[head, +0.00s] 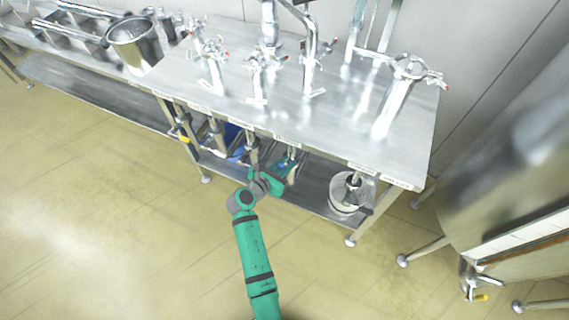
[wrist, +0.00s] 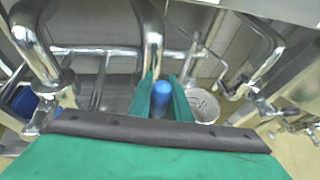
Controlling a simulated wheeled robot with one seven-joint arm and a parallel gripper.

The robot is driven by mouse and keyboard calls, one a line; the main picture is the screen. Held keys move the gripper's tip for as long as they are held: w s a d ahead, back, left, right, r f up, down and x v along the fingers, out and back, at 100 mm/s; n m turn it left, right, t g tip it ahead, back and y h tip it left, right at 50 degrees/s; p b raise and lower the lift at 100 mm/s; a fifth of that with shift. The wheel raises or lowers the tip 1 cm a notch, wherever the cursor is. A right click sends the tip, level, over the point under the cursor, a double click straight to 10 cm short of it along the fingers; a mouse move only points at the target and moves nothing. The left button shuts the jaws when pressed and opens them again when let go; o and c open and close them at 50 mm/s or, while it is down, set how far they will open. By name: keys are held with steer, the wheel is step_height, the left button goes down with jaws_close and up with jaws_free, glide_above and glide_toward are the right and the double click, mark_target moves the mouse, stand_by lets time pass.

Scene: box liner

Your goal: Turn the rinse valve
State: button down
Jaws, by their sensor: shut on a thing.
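My gripper (head: 285,168) reaches under the front edge of the steel bench. In the wrist view, its two green fingers (wrist: 162,96) are shut on a blue valve handle (wrist: 162,88), one on each side. The handle is in front of a vertical chrome pipe (wrist: 152,40). In the head view, my gripper mostly hides the handle. Small labels (head: 287,141) run along the bench's front edge, but I cannot read them, so which valve is the rinse valve is not clear from them.
Another valve with a yellow handle (head: 184,138) hangs at the left. A blue container (head: 235,138) and a white bucket (head: 345,205) are on the lower shelf. Other pipes and valves (wrist: 40,50) stand close on both sides. The floor in front is clear.

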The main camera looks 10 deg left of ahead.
steer(key=c, duration=1.6)
jaws_free()
steer(key=shift+c, duration=0.2)
steer(key=v, duration=1.1)
steer(key=shift+w, duration=0.15)
